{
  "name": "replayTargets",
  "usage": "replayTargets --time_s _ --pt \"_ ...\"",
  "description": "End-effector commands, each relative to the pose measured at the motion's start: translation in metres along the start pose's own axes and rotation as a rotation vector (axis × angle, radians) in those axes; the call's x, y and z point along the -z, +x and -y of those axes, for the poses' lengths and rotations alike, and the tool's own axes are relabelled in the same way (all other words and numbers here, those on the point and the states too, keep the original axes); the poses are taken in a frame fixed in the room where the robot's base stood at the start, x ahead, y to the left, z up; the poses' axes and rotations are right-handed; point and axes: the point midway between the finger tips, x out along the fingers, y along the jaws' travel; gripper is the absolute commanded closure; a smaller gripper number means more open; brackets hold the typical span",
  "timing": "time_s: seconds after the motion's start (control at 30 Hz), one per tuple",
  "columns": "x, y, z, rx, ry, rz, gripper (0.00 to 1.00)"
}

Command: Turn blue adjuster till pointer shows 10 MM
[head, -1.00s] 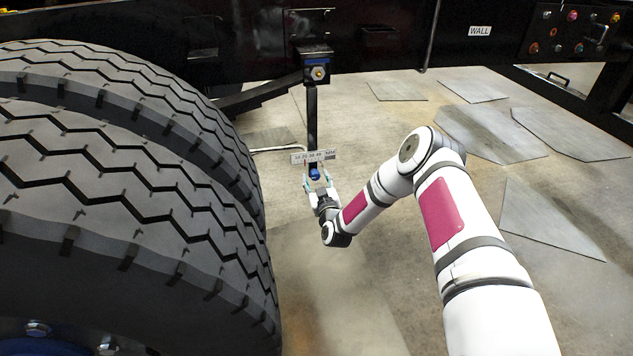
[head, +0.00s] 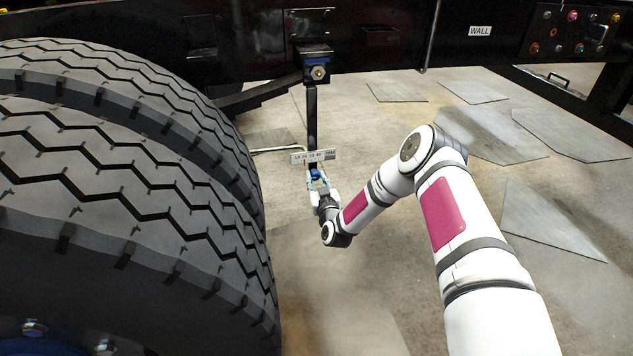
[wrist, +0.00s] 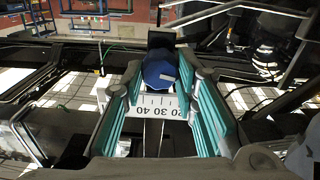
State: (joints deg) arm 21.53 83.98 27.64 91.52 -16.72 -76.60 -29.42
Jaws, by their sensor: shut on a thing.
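The blue adjuster (wrist: 160,70) sits between the two teal fingers of my gripper (wrist: 164,88) in the wrist view. In the head view the blue adjuster (head: 314,174) shows just under the scale, with my gripper (head: 319,180) shut on it from below. The white scale plate (head: 314,156) carries small numbers and hangs at the lower end of a dark upright bar (head: 312,115). In the wrist view the scale (wrist: 158,106) appears upside down, with 20, 30 and 40 readable. A small red mark, perhaps the pointer, is near the plate's left part; its exact reading cannot be told.
Large truck tyres (head: 130,200) fill the left, close beside my gripper. The dark chassis beam (head: 240,40) runs across the top. Flat grey plates (head: 550,225) lie on the floor to the right. The concrete floor around my arm is otherwise open.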

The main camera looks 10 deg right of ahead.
Motion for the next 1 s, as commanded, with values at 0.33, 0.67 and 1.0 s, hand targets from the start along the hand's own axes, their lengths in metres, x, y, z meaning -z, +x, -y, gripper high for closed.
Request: replayTargets --time_s 0.33,0.67,1.0 --pt "-0.0009 0.0 -0.0005 -0.001 0.319 -0.001 1.0" --pt "-0.0008 -0.0001 -0.0014 -0.002 0.633 0.0 1.0" --pt "-0.0012 0.0 -0.0021 -0.002 0.956 0.0 1.0"
